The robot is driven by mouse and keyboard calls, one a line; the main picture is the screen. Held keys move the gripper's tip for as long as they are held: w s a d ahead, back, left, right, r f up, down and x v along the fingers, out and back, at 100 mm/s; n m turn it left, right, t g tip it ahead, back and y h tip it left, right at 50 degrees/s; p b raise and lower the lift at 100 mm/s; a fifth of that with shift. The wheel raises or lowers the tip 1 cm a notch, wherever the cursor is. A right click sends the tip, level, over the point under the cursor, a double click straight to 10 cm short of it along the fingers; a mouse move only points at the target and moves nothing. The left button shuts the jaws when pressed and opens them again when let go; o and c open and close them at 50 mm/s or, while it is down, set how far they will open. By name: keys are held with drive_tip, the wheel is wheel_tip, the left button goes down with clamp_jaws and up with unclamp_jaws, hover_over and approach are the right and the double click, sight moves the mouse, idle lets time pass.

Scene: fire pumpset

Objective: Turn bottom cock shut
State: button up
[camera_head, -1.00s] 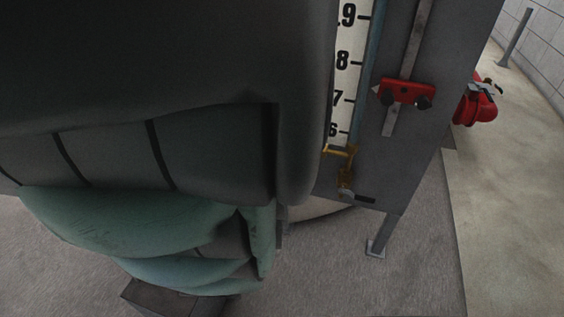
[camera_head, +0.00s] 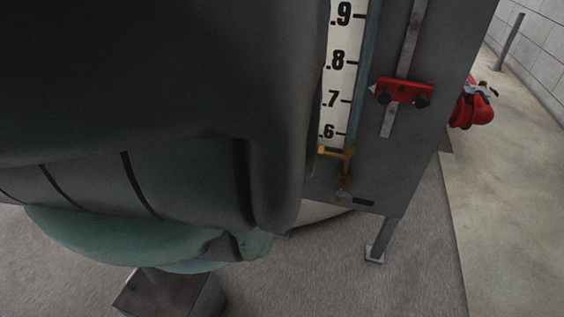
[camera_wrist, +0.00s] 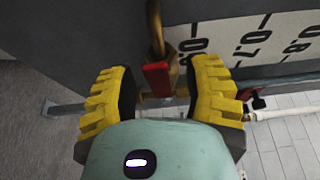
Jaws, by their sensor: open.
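The bottom cock (camera_head: 338,154) is a brass fitting at the lower end of the level gauge, right of my arm in the head view. In the wrist view, its brass body (camera_wrist: 172,68) and a red lever (camera_wrist: 157,79) show between the fingers. My gripper (camera_wrist: 161,76) has two yellow ribbed fingers, spread open on either side of the red lever. No clear contact shows; the right finger looks closer to the brass. The fingers are not visible in the head view. The far side of the cock is hidden.
The numbered scale (camera_head: 343,75) runs upward from the cock on a grey tank wall (camera_head: 440,60). A red bracket (camera_head: 404,92) with dark knobs sits to its right. A red fitting (camera_head: 472,108) projects beyond the wall. A tank leg (camera_head: 380,240) stands on the floor.

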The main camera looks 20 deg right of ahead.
drive_tip(key=shift+c, duration=0.2)
clamp_jaws()
idle(0.3)
drive_tip(key=shift+f, duration=0.1)
